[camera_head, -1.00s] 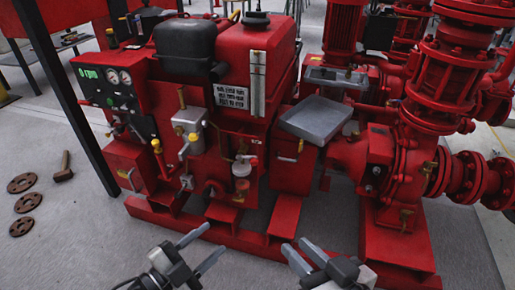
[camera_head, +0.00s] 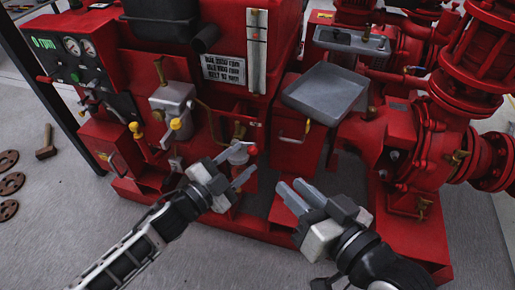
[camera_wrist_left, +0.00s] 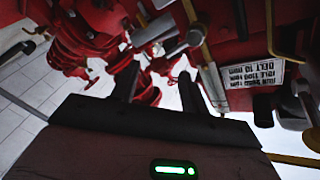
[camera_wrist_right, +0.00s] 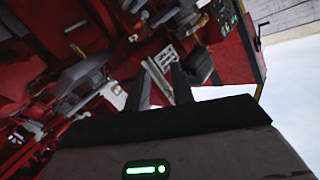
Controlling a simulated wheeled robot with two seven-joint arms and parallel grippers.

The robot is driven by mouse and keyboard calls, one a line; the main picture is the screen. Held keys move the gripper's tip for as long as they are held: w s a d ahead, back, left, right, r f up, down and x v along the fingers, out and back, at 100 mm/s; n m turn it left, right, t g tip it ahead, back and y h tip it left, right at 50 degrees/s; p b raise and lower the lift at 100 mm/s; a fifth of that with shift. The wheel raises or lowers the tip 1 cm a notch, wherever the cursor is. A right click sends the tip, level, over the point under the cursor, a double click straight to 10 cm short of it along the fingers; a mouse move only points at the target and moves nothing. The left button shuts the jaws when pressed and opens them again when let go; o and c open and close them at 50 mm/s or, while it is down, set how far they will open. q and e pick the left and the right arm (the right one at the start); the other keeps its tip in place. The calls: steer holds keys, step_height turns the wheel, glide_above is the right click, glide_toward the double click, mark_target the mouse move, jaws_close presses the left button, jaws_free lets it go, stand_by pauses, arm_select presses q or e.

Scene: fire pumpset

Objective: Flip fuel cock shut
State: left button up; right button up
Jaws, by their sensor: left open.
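A small red knob (camera_head: 252,149) sits beside a pale filter bowl (camera_head: 238,157) on the front of the red engine; it may be the fuel cock's handle, but I cannot tell for sure. My left gripper (camera_head: 238,166) is open in front of the bowl, its fingers overlapping it in the head view and partly hiding it. I cannot tell whether they touch. My right gripper (camera_head: 292,188) is open and empty, to the right of the left one, in front of the red tank box (camera_head: 290,150).
A grey tray (camera_head: 326,92) juts out above right. The red base frame (camera_head: 262,229) runs below. Red pump pipes (camera_head: 470,90) fill the right. A hammer (camera_head: 46,142) lies on the floor at left.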

mark_target(251, 152)
arm_select(q)
steer(key=b+x, duration=0.1)
steer(key=x, duration=0.3)
steer(key=shift+w+d+f, duration=0.1)
steer(key=shift+w+d, duration=0.7)
steer(key=shift+w, duration=0.05)
arm_select(e)
steer(key=shift+w+a+r+m+y, duration=0.1)
steer(key=shift+a+r+m+y, duration=0.1)
steer(key=shift+r+m+y, duration=0.15)
arm_select(q)
steer(key=shift+c, duration=0.4)
